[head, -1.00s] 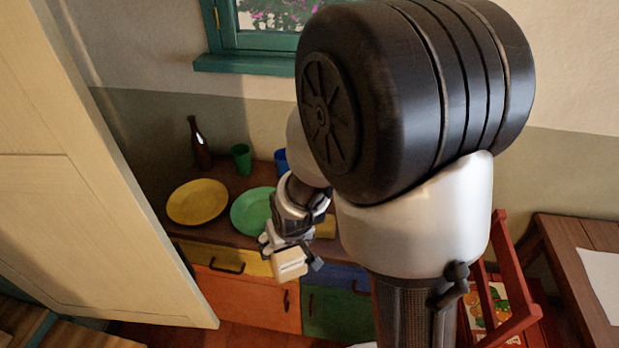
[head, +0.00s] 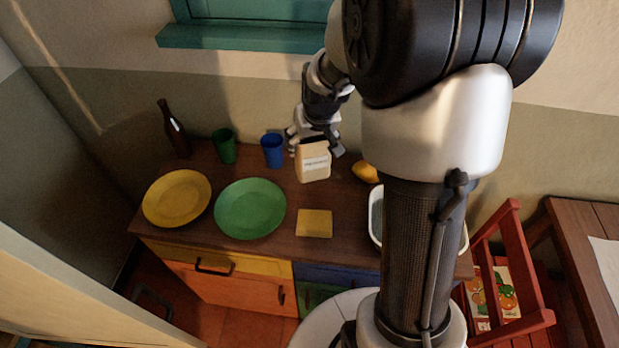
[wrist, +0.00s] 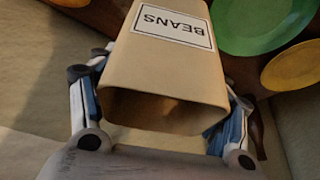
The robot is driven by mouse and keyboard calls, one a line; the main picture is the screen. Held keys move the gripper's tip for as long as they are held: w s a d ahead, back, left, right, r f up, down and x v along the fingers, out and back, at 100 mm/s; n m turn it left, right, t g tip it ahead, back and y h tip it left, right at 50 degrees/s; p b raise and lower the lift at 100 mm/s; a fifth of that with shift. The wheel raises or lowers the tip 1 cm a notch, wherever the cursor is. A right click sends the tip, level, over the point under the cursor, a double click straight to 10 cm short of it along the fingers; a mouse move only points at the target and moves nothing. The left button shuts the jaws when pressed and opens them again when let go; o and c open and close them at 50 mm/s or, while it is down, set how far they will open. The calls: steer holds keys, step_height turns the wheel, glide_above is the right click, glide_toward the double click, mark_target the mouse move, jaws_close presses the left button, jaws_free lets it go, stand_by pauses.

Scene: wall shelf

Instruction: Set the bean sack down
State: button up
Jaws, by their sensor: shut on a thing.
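The bean sack (head: 313,163) is a tan bag with a white label. In the wrist view the label on the sack (wrist: 175,60) reads BEANS. My gripper (head: 316,143) is shut on the upper part of the sack, with fingers on both sides of it. The sack is upright over the back part of the brown sideboard top (head: 272,242), right of the blue cup. Whether its base touches the wood I cannot tell. In the wrist view my gripper (wrist: 160,125) has a finger on each side of the sack.
A blue cup (head: 272,151), a green cup (head: 223,146) and a brown bottle (head: 175,132) stand left. A green plate (head: 250,208), yellow plate (head: 176,198) and yellow square (head: 314,223) lie in front. A yellow fruit (head: 365,172) and white-rimmed tray (head: 376,222) are right, partly hidden.

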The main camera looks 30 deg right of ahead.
step_height(320, 180, down, 12)
steer(key=b, duration=0.3)
steer(key=shift+b, duration=0.3)
steer(key=shift+f, duration=0.15)
steer(key=o, duration=1.4)
